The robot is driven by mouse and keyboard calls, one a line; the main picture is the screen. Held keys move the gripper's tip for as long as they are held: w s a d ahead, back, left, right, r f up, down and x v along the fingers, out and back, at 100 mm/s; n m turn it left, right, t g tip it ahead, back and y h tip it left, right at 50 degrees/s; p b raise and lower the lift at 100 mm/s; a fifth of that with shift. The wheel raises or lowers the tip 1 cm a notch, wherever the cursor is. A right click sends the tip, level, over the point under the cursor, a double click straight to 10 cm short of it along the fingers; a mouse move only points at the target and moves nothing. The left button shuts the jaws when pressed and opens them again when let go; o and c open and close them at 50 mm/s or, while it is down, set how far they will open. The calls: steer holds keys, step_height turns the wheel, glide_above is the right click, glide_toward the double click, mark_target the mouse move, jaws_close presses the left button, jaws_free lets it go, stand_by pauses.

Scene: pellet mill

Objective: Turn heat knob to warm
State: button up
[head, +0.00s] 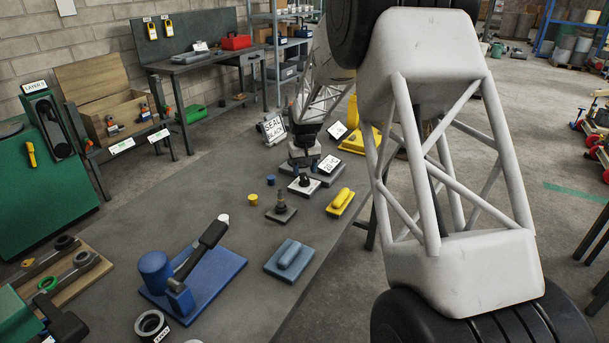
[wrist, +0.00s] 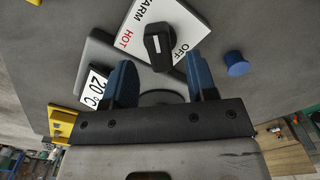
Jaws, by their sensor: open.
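The heat knob (wrist: 158,47) is a black bar-shaped knob on a white plate (wrist: 178,12) lettered WARM, HOT and OFF. In the wrist view its long side runs nearly up and down, with OFF to its right and HOT to its left. I cannot tell which word it points to. My gripper (wrist: 159,62) is open, with one blue finger on each side of the knob's lower end and gaps to both. In the head view the knob (head: 304,180) and plate show on the grey table, with my gripper (head: 305,160) just behind, its fingers hard to make out.
A 20 °C sign (wrist: 95,88) stands close to the left finger. A small blue cylinder (wrist: 236,63) stands to the right. In the head view, a yellow block (head: 340,202), a dark peg on a base (head: 281,208) and a SEAL sign (head: 272,128) are nearby.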

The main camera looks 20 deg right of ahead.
mark_target(304, 177)
steer(key=shift+r, duration=2.3)
steer(key=shift+s+a+r, duration=0.1)
steer(key=shift+s+r, duration=0.25)
steer(key=s+a+r, duration=0.1)
steer(key=s+r, duration=0.4)
steer(key=s, duration=0.4)
steer(key=s+a+r+t, duration=0.15)
steer(key=s+r, duration=0.25)
steer(key=s, duration=0.5)
steer(key=s+a+r, duration=0.2)
steer(key=s+r, duration=0.3)
steer(key=s, duration=0.4)
steer(key=s+a+f+t, duration=0.1)
steer(key=s+a+f, duration=0.1)
steer(key=s, duration=2.4)
steer(key=shift+s+f, duration=0.15)
steer(key=shift+s, duration=0.1)
